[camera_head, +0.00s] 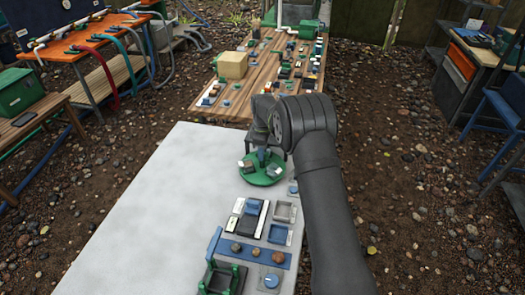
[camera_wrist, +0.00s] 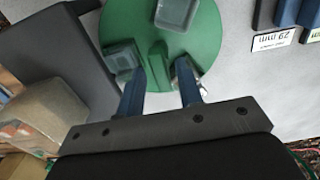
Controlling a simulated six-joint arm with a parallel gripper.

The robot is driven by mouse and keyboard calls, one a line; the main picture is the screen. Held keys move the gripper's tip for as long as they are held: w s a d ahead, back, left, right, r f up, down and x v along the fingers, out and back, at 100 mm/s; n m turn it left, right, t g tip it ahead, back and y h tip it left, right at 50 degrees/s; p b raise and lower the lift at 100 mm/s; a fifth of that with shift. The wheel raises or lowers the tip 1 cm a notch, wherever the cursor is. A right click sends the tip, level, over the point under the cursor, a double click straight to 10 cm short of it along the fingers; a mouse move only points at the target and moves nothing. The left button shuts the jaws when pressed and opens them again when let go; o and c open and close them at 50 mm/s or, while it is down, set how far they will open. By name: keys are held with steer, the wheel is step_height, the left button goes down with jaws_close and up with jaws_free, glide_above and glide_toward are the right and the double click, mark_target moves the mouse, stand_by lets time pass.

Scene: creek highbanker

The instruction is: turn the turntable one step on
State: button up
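The turntable (camera_head: 262,176) is a green disc on the white table, just below my gripper (camera_head: 262,155). It fills the top middle of the wrist view (camera_wrist: 208,30). A pale grey block (camera_wrist: 177,12) and a darker grey block (camera_wrist: 122,57) sit on it, with a small shiny piece partly hidden behind the right finger. A green upright fin (camera_wrist: 157,62) stands on the disc. My gripper (camera_wrist: 160,88) is open, its two blue fingers pointing down at the disc. The fin shows between them, close to the left finger; I cannot tell whether they touch.
Small trays, a blue strip with round pieces (camera_head: 255,250) and a green frame (camera_head: 222,278) stand on the table nearer me. A wooden table (camera_head: 222,106) with a cardboard-coloured box (camera_head: 233,65) and many small parts stands beyond. The left part of the white table (camera_head: 150,210) is clear.

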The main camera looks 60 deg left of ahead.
steer(key=shift+r, duration=3.55)
steer(key=shift+f, duration=0.1)
step_height(320, 180, down, 7)
steer(key=shift+f, duration=0.15)
steer(key=shift+m, duration=0.7)
steer(key=shift+r, duration=0.45)
